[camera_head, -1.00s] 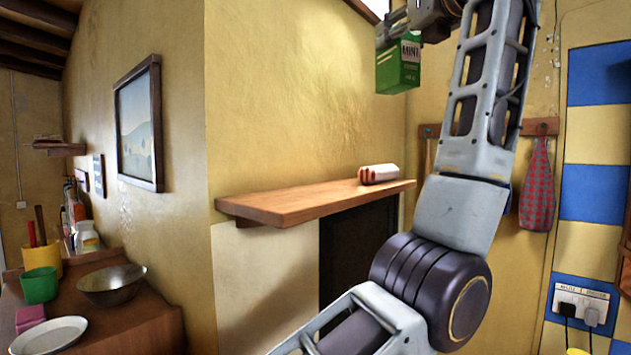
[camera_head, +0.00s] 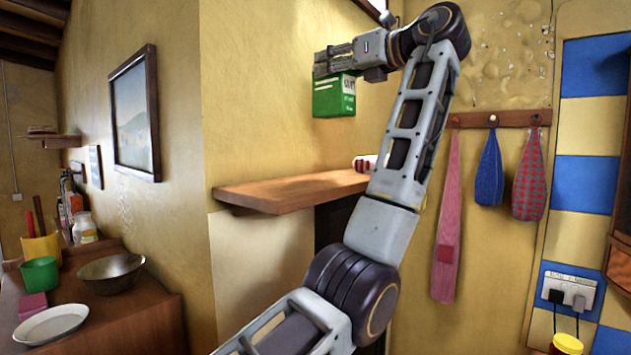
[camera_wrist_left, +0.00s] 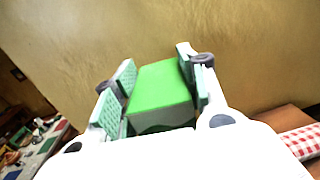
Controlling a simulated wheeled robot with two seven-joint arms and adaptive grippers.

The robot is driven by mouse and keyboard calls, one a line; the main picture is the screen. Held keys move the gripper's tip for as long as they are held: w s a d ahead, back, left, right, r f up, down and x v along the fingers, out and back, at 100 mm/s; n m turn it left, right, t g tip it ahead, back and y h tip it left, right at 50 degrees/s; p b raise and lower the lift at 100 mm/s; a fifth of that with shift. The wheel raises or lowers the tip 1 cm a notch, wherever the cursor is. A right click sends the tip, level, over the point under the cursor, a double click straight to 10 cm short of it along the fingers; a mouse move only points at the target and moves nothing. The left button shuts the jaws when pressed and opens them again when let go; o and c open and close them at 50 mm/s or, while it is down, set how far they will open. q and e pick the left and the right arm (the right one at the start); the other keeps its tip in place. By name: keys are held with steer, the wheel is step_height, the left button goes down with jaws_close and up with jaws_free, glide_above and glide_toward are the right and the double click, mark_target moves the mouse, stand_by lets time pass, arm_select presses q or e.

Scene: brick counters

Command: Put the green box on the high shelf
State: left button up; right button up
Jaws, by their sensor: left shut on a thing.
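The green box (camera_head: 333,97) with a white label hangs upright in my left gripper (camera_head: 330,72), above the wooden high shelf (camera_head: 262,194) and apart from it. In the left wrist view the box (camera_wrist_left: 160,88) sits between the two finger pads of the left gripper (camera_wrist_left: 160,82), which is shut on it. The shelf also shows at the lower right of the left wrist view (camera_wrist_left: 292,118). My right gripper is out of view.
A red-and-white packet (camera_head: 362,162) lies at the right end of the shelf, partly hidden by my arm. The shelf's left and middle are clear. Cloths (camera_head: 489,170) hang from a hook rail (camera_head: 500,119) to the right. A counter with bowls (camera_head: 111,272) stands at lower left.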

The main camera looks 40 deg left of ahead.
mark_target(326, 116)
arm_select(q)
steer(key=shift+s+a+f+n+g, duration=0.35)
steer(key=shift+s+f+n+g, duration=0.1)
steer(key=shift+f+g, duration=0.3)
steer(key=shift+s+f+g, duration=0.15)
steer(key=shift+s+f, duration=0.1)
steer(key=shift+f, duration=0.25)
steer(key=shift+s+f+g, duration=0.1)
steer(key=shift+s+f, duration=0.1)
steer(key=shift+f, duration=0.25)
steer(key=shift+f, duration=0.15)
steer(key=shift+a+f, duration=0.1)
steer(key=shift+f, duration=2.65)
step_height(326, 116, down, 4)
steer(key=shift+f+p, duration=0.1)
steer(key=shift+p, duration=0.4)
steer(key=shift+f, duration=0.1)
